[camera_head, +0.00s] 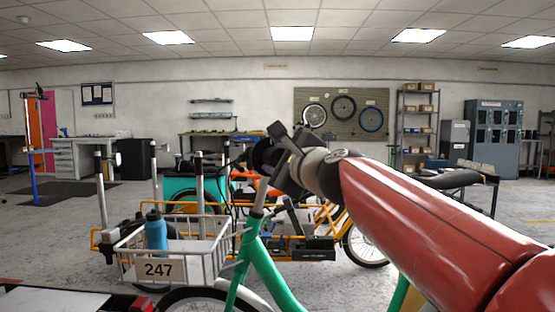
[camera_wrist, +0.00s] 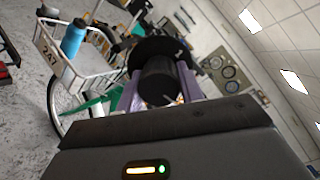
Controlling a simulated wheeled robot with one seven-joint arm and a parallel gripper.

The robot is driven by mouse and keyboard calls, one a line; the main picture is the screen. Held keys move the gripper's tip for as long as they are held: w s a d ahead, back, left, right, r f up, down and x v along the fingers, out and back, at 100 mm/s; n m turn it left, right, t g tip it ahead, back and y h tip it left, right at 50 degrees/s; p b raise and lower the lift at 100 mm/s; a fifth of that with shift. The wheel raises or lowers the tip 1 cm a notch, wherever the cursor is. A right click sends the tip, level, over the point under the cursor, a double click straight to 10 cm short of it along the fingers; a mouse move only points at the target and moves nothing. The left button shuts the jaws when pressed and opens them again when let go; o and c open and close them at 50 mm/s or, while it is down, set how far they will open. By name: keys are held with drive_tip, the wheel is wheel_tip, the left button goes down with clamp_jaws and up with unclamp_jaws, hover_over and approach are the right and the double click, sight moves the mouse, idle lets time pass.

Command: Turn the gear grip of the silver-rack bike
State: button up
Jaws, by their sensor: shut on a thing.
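The bike with the silver-white front rack (camera_head: 213,248) has a green frame (camera_head: 262,272) and stands in front of me. Its rack carries a plate marked 247 and also shows in the wrist view (camera_wrist: 60,70). The black gear grip (camera_wrist: 158,82) points toward the wrist camera, with a wider dark disc behind it. My gripper (camera_wrist: 160,90) is shut on the grip, with one pale purple finger on each side. In the head view my red arm reaches in from the right and hides most of the handlebar. The grip's turn angle cannot be told.
A blue bottle (camera_head: 155,232) stands in the rack. Other bikes with orange and teal parts stand close behind. Shelves (camera_head: 419,115) and workbenches line the far wall. Open floor lies at the left.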

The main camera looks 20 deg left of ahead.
drive_tip(key=shift+n, duration=0.3)
drive_tip(key=shift+c, duration=0.2)
drive_tip(key=n, duration=0.4)
drive_tip(key=shift+g+b, duration=0.3)
drive_tip(key=shift+b, duration=0.05)
drive_tip(key=shift+n, duration=2.1)
drive_tip(key=o, duration=1)
